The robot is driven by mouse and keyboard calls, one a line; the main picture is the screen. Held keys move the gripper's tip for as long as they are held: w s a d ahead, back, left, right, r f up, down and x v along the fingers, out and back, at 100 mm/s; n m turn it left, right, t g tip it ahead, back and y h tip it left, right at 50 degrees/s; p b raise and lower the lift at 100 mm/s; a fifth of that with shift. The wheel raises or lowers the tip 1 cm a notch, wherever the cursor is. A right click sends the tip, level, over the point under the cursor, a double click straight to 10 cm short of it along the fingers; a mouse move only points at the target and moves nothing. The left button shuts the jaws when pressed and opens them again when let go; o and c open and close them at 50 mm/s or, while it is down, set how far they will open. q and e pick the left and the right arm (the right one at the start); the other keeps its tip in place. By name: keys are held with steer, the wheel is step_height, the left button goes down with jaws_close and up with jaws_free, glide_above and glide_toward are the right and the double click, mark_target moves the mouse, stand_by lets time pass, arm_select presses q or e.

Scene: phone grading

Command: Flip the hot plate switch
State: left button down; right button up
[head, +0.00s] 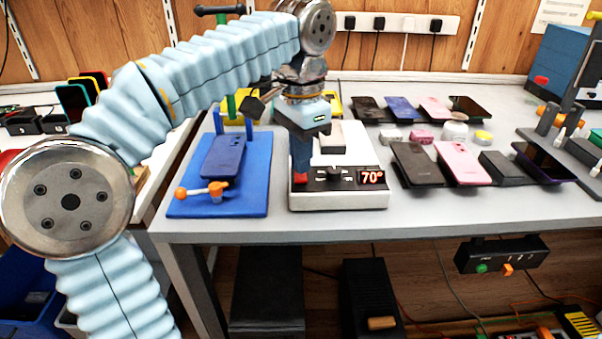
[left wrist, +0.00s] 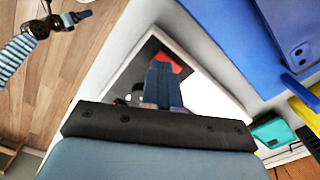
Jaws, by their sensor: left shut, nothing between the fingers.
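The hot plate (head: 350,199) is a white box with a pale top, a dark front panel, a knob and a red display reading 70°. Its red switch (head: 300,178) is at the left end of the panel, and also shows in the left wrist view (left wrist: 172,60). My left gripper (head: 301,171) points down with its blue fingers shut and empty, the tips right at the switch. Whether they touch it I cannot tell. In the left wrist view the fingers (left wrist: 163,84) partly cover the panel. My right gripper (left wrist: 68,20) seems to show small at upper left there; its jaws are unclear.
A blue fixture (head: 240,195) holding a blue phone, with an orange-handled clamp, stands just left of the hot plate. A dark phone (head: 416,164) and several others lie to the right. The table front is clear.

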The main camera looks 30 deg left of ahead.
mark_target(301, 178)
arm_select(q)
steer(key=shift+f+b, duration=0.7)
steer(key=shift+f, duration=0.25)
stand_by(0.6)
steer(key=shift+r, duration=0.2)
step_height(301, 178, up, 3)
steer(key=p, duration=0.3)
steer(key=shift+p, duration=0.35)
step_height(301, 178, up, 2)
steer(key=shift+r+p, duration=0.1)
steer(key=shift+p, duration=0.95)
steer(key=shift+r+p, duration=0.5)
steer(key=shift+r, duration=0.25)
